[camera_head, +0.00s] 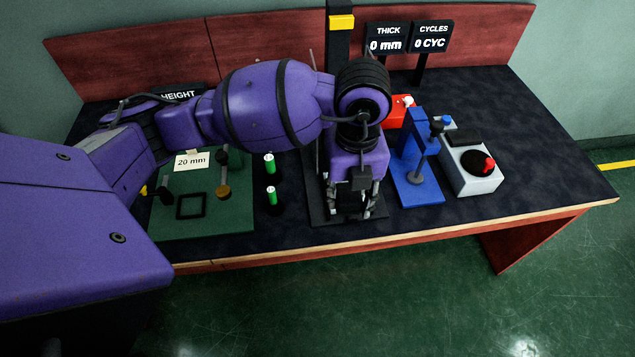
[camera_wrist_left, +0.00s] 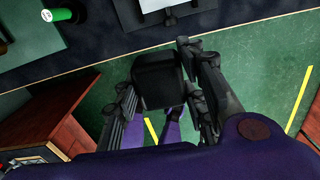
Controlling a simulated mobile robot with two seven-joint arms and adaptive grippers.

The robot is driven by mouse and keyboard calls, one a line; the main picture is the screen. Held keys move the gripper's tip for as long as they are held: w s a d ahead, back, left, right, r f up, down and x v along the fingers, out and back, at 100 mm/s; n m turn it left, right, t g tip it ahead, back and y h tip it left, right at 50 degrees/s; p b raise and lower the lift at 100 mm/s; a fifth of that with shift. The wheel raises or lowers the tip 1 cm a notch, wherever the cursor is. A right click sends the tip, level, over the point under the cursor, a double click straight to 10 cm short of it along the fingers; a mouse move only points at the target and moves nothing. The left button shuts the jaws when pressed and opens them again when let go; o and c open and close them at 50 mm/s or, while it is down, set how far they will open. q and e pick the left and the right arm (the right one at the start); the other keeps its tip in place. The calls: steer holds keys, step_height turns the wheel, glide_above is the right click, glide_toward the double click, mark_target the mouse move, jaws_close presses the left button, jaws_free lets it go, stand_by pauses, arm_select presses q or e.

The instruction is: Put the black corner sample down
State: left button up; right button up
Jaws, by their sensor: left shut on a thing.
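My left gripper (camera_head: 353,202) is over the dark plate (camera_head: 318,217) near the table's front edge in the head view, with its fingers pointing down. In the left wrist view, the left gripper (camera_wrist_left: 158,84) is shut on a black block, the black corner sample (camera_wrist_left: 158,75), which sits between the two fingers. In the head view the sample is mostly hidden by the fingers, and I cannot tell whether it touches the plate. My right gripper is in neither view.
A green board (camera_head: 230,210) with a black square outline (camera_head: 190,206) and a 20 mm card (camera_head: 192,161) lies left. Two green cylinders (camera_head: 269,165) stand beside it. A blue stand (camera_head: 414,172) and a grey box with a red knob (camera_head: 470,180) stand right.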

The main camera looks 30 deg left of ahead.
arm_select(q)
steer(key=shift+w+n, duration=0.25)
steer(key=shift+n, duration=0.05)
steer(key=w+a+f, duration=0.1)
steer(key=w+f, duration=0.2)
steer(key=w, duration=0.1)
steer(key=w+a+f, duration=0.2)
steer(key=w, duration=0.1)
steer(key=w+a+f, duration=0.1)
steer(key=w+f, duration=0.2)
steer(key=w, duration=0.1)
steer(key=shift+w+a+f+b, duration=0.3)
steer(key=shift+b, duration=0.1)
steer(key=shift+w+a+f, duration=0.2)
steer(key=shift+w+f, duration=0.35)
steer(key=shift+f, duration=1.6)
steer(key=shift+f, duration=0.15)
steer(key=o, duration=1.2)
steer(key=shift+c, duration=0.2)
